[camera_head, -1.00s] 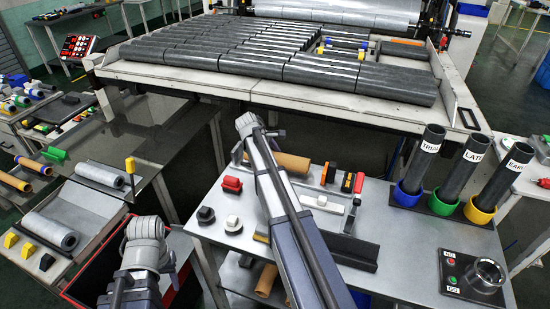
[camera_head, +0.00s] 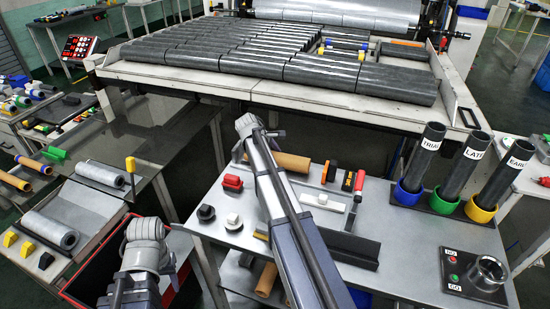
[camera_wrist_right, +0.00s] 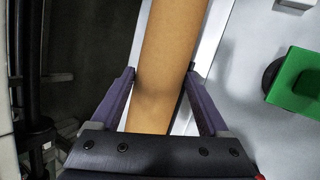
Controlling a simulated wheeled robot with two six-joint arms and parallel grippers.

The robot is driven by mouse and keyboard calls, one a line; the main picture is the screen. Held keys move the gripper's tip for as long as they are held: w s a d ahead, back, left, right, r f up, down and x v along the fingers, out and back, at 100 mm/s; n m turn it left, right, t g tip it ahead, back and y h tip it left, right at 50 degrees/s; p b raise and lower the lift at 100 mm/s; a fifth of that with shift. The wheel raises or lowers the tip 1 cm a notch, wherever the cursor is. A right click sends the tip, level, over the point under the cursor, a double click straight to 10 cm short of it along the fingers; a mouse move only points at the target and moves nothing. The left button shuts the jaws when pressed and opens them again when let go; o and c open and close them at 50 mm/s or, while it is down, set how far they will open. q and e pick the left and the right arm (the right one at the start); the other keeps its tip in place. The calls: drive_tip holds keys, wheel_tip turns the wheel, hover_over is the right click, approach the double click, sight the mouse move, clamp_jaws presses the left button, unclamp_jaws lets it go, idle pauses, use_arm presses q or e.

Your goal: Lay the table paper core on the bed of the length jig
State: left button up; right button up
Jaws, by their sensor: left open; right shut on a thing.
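The brown paper core (camera_head: 293,162) shows in the head view beyond my right arm, above or on the grey worktable; my arm hides part of it. In the right wrist view the core (camera_wrist_right: 168,60) runs lengthwise between the two fingers of my right gripper (camera_wrist_right: 161,76), which is shut on it. A pale strip, seemingly the length jig's bed (camera_wrist_right: 212,35), shows along both sides of the core. I cannot tell whether they touch. In the head view the jig (camera_head: 322,202) stands partly behind my forearm. My left gripper (camera_head: 120,292) is open and empty at the lower left.
Dark labelled tubes (camera_head: 428,155) stand in coloured cups at the right. A button box (camera_head: 470,277) is at the front right. A green block (camera_wrist_right: 298,82) lies right of the core.

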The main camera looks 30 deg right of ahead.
drive_tip(key=shift+s+a+f, duration=0.2)
drive_tip(key=shift+s+f, duration=0.1)
drive_tip(key=shift+f, duration=0.05)
drive_tip(key=o, duration=1.4)
drive_tip(key=shift+s, duration=0.1)
drive_tip(key=shift+c, duration=0.2)
drive_tip(key=shift+a+r+p, duration=0.15)
drive_tip(key=shift+r+p, duration=0.45)
drive_tip(key=shift+p, duration=0.25)
drive_tip(key=p+v, duration=0.6)
drive_tip(key=v, duration=0.1)
drive_tip(key=shift+w, duration=0.3)
drive_tip(key=shift+r, duration=0.1)
